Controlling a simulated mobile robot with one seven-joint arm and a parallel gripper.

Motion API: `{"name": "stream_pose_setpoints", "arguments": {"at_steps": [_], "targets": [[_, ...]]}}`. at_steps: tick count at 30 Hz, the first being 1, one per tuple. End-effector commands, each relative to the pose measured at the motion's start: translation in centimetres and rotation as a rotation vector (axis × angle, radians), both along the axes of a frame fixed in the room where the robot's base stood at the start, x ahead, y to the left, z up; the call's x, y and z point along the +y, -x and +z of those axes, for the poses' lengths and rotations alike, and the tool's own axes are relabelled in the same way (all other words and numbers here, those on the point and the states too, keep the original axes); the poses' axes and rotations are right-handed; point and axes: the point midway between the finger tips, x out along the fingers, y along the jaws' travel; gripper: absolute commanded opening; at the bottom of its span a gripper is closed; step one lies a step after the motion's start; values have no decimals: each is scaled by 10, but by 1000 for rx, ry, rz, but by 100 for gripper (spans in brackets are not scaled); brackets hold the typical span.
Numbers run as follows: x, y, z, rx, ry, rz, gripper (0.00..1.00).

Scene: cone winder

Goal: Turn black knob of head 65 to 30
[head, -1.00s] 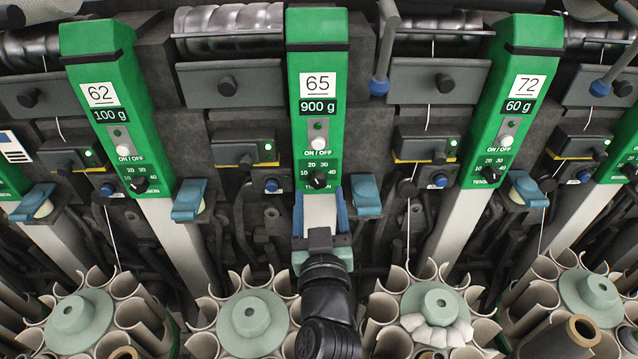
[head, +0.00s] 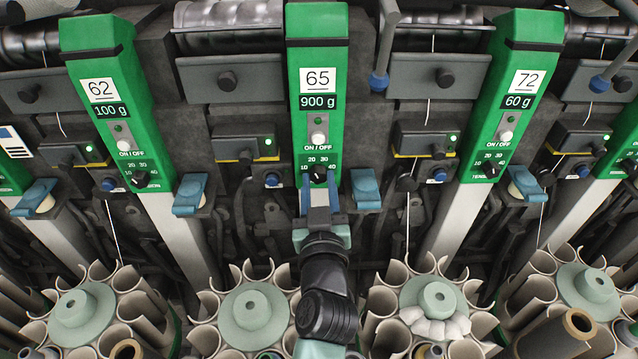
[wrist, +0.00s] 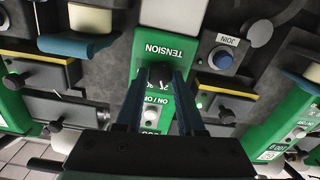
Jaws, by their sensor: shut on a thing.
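Head 65 is the green column (head: 317,70) in the middle of the head view, with a 65 label and a 900 g display. Its black knob (head: 318,174) sits low on the column, on a scale marked 10, 20, 30 and 40. My gripper (head: 319,186) reaches up from below, with its blue fingers shut on the knob from both sides. In the wrist view the knob (wrist: 160,74) shows between the fingertips, below the upside-down word TENSION. A white pointer mark shows on the knob; the number it points to is hard to tell.
Head 62 (head: 107,100) stands left and head 72 (head: 518,95) right, each with its own knob. Blue levers (head: 190,196) (head: 365,190) flank the column. A blue JOIN button (wrist: 222,60) lies close by in the wrist view. Cone holders (head: 252,310) fill the front.

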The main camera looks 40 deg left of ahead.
Motion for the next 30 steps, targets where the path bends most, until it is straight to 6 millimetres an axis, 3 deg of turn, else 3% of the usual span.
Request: {"name": "stream_pose_setpoints", "arguments": {"at_steps": [14,30], "targets": [[-1,0,0,49,-64,-1,0],[-1,0,0,318,-419,-1,0]]}}
